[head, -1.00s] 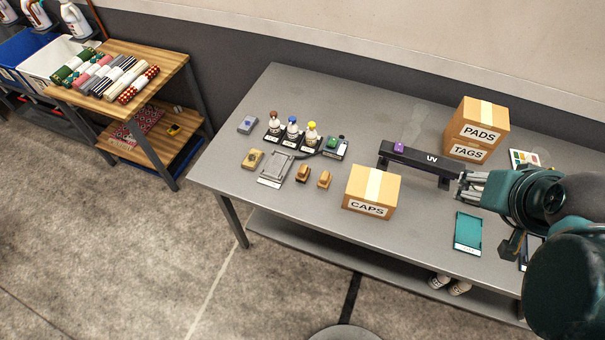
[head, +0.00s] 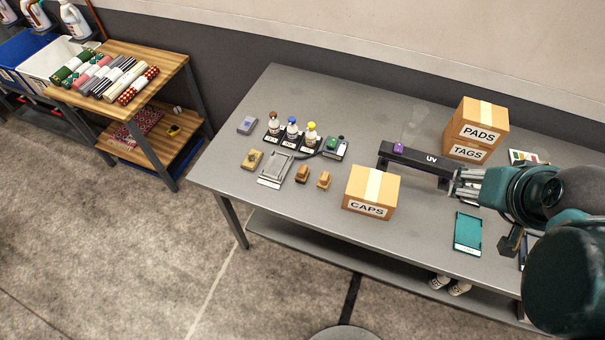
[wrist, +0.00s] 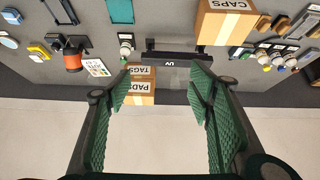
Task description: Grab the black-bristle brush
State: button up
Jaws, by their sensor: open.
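Two small wooden-backed brushes, one (head: 303,173) and another (head: 324,180), lie on the grey table left of the CAPS box in the head view. Their bristle colour is too small to tell, so I cannot say which is black-bristled. In the wrist view, which is upside down, two brown brush-like blocks (wrist: 262,22) lie beside the CAPS box. My gripper (head: 460,186) is open and empty above the right part of the table, beside the UV bar and well to the right of the brushes. Its spread green fingers (wrist: 153,92) frame the wrist view.
The CAPS box (head: 381,185) stands between my gripper and the brushes. The UV bar (head: 425,163) and stacked PADS and TAGS boxes (head: 477,125) are behind. A grey tray (head: 275,168), several bottles (head: 292,129) and a teal tray (head: 468,232) lie around. The table's front left is clear.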

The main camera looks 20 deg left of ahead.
jog(key=w+a+f+n+g, duration=0.2)
jog(key=w+a+n, duration=0.3)
jog(key=w+a, duration=0.4)
jog(key=n+g+b, duration=0.3)
jog(key=n+g, duration=0.2)
jog(key=n, duration=0.7)
send_over(302, 168)
jog(key=d, duration=0.1)
jog(key=f, duration=2.2)
jog(key=shift+w+f, duration=0.2)
jog(key=shift+w, duration=0.1)
jog(key=shift+s+a+f+n, duration=0.2)
jog(key=shift+a+f+n, duration=0.1)
jog(key=shift+a+f, duration=0.15)
jog(key=shift+f, duration=1.3)
